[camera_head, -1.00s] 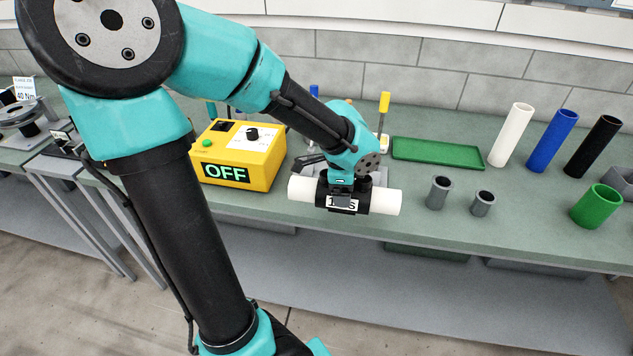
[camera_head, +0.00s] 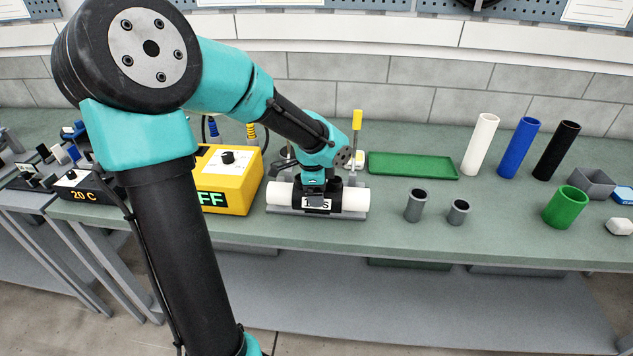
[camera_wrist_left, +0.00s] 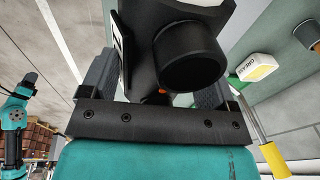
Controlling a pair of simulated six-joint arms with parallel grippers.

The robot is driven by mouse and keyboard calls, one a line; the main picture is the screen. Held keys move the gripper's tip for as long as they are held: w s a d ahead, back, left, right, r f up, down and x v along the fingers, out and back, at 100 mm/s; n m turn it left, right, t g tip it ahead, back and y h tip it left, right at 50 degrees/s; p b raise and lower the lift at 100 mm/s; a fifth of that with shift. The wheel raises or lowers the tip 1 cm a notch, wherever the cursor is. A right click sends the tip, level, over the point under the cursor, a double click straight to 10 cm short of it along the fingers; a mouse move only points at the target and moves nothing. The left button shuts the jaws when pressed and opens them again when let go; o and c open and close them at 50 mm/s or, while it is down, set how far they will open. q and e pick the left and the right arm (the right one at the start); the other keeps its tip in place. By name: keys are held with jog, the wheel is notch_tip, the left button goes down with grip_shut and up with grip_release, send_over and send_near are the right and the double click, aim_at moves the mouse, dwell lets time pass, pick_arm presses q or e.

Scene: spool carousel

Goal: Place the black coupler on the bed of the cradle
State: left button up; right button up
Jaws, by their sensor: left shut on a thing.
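The black coupler (camera_head: 338,197) has a white label on its front, and white pipe (camera_head: 280,194) sticks out of both its ends. My left gripper (camera_head: 315,192) is shut on the coupler from above. The grey cradle (camera_head: 354,213) shows directly below and around the coupler and pipe. I cannot tell whether the coupler touches the cradle's bed, as it hides most of it. In the left wrist view, a black round stub of the coupler (camera_wrist_left: 188,65) stands between the fingers of my left gripper (camera_wrist_left: 160,80). My right gripper is not in view.
A yellow control box (camera_head: 236,178) stands left of the cradle, partly behind my arm. A green tray (camera_head: 412,165) lies behind to the right. Two grey sleeves (camera_head: 416,206) stand right of the cradle. White, blue and black tubes (camera_head: 480,145) stand farther right, beside a green cup (camera_head: 566,207).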

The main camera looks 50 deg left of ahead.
pick_arm(q)
jog(key=w+a, duration=0.4)
jog(key=a, duration=0.1)
jog(key=shift+w+a+f, duration=0.2)
jog(key=shift+w+f, duration=0.1)
jog(key=shift+w, duration=0.05)
jog(key=shift+w+a+f, duration=0.15)
jog(key=shift+f, duration=0.75)
jog(key=shift+w+a+f, duration=0.15)
jog(key=shift+f, duration=0.75)
jog(key=shift+f, duration=0.1)
jog(key=o, duration=1.2)
notch_tip(320, 180, up, 12)
jog(key=s, duration=0.2)
jog(key=shift+d, duration=0.15)
